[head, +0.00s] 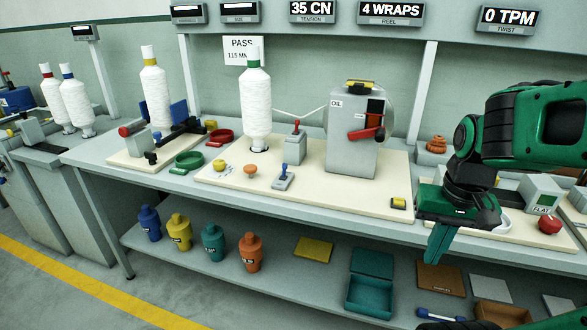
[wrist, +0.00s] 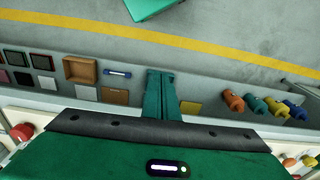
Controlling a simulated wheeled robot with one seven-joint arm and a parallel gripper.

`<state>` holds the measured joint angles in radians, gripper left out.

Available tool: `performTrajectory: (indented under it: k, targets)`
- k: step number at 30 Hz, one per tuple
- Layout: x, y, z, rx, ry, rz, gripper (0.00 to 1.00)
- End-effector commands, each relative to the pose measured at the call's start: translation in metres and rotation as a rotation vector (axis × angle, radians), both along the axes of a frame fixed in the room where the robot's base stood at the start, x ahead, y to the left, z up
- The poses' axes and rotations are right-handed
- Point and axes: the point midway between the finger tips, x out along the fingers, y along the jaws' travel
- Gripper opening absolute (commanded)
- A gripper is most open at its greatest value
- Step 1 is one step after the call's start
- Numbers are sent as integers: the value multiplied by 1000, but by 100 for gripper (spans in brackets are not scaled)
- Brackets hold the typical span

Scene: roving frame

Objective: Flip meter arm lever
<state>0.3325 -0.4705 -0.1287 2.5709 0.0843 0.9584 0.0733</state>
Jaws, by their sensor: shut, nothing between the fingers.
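No lever in the head view carries a readable "meter arm" label, so I cannot tell which one is meant. A small blue-handled lever (head: 286,172) stands on the middle cream board. A red-knobbed lever (head: 296,134) on a grey block stands behind it. A red handle (head: 366,133) sits on the front of the grey OIL box (head: 350,150). A black arm (head: 180,135) lies on the left board. My gripper (head: 437,250) is shut and empty, pointing down at the bench's front edge, right of these levers. Its closed fingers also show in the wrist view (wrist: 162,92).
White thread cones stand on the bench, one (head: 256,105) on the middle board. A FLAT box (head: 540,193) and a red knob (head: 549,222) are at right. The lower shelf (head: 215,262) holds bottles and a teal bin (head: 370,285).

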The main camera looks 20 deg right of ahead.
Motion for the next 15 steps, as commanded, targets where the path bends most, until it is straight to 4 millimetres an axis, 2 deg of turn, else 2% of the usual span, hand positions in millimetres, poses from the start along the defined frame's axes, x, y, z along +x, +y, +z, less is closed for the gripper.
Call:
performTrajectory:
  k: [4, 8, 11, 15]
  targets:
    - [61, -12, -15, -46, -136, -152, 0]
    - [129, -10, -25, -42, -313, -298, 0]
    - [179, -1, -29, 3, -452, -410, 0]
    - [243, 20, -31, 125, -637, -567, 0]
